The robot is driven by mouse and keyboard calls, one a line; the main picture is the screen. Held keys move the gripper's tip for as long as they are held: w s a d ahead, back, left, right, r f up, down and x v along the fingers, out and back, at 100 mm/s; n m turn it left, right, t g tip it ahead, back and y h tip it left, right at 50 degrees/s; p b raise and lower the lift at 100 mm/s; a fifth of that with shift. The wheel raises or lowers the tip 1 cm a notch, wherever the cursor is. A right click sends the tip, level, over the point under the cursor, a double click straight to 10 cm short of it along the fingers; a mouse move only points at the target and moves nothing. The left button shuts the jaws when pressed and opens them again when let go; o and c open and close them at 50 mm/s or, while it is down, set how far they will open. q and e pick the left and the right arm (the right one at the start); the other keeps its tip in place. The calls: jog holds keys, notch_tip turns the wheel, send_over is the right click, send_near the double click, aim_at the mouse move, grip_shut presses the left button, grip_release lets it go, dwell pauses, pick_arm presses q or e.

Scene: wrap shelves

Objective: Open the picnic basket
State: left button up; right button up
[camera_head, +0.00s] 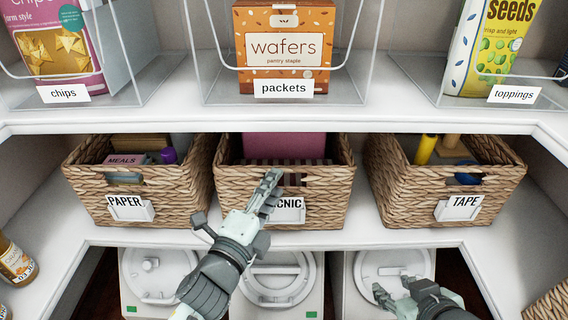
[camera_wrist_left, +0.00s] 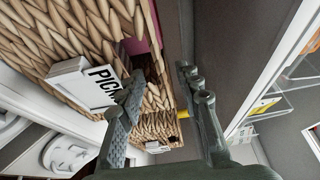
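The picnic basket (camera_head: 330,190) is a woven basket in the middle of the middle shelf, with a white label holder partly hidden by my left gripper. Its top is uncovered and a pink item (camera_head: 298,146) shows inside. My left gripper (camera_head: 270,180) is in front of the basket by its handle slot. In the left wrist view its fingers (camera_wrist_left: 160,100) are apart, one over the label (camera_wrist_left: 92,85) and slot, the other beyond the rim; contact cannot be told. My right gripper (camera_head: 392,288) is low at right, its fingers apart with nothing seen between them.
A PAPER basket (camera_head: 170,195) stands to the left and a TAPE basket (camera_head: 400,190) to the right, with narrow gaps. Clear bins with a wafers box (camera_head: 284,45) sit on the shelf above. White round-lidded containers (camera_head: 150,285) stand below.

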aim_at(284, 167)
pick_arm(q)
jog(key=x, duration=0.6)
jog(key=shift+w, duration=0.1)
jog(key=shift+c, duration=0.2)
grip_shut()
